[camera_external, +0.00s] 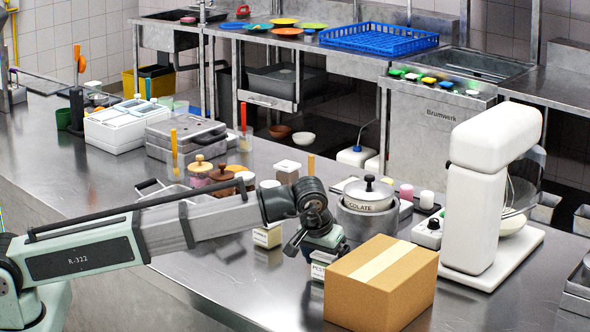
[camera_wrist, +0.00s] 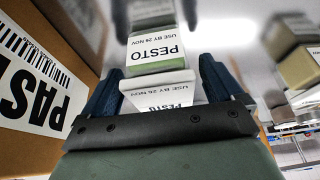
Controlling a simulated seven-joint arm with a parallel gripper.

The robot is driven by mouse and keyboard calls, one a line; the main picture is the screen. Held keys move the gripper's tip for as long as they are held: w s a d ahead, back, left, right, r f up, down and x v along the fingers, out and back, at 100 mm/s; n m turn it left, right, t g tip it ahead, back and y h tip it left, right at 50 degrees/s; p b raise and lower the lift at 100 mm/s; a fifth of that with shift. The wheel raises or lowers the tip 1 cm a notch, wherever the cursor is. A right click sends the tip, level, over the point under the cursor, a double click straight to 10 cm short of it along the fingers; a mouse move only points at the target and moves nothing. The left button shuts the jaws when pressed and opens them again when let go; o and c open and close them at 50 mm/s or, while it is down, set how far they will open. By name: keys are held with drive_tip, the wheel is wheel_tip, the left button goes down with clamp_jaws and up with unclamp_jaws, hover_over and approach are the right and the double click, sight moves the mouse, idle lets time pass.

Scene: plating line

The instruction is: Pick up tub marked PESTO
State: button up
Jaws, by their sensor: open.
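In the wrist view, a pale tub marked PESTO (camera_wrist: 158,93) shows between the two dark blue fingers of my open gripper (camera_wrist: 159,70). A second PESTO label shows just above it, over a green band; I cannot tell whether that is another face, another tub or a reflection. In the external view, the PESTO tub (camera_external: 318,268) stands on the steel counter, left of the cardboard box. My gripper (camera_external: 322,246) is right over it, and its upper part is hidden. I cannot tell whether the fingers touch the tub.
The cardboard box (camera_external: 380,285) stands close on the right and fills the left edge of the wrist view. Another tub (camera_external: 267,237) stands to the left. The front counter is clear.

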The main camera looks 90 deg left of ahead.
drive_tip(key=shift+x, duration=0.9)
drive_tip(key=shift+c, duration=0.2)
drive_tip(key=c, duration=1.1)
drive_tip(key=shift+c, duration=0.2)
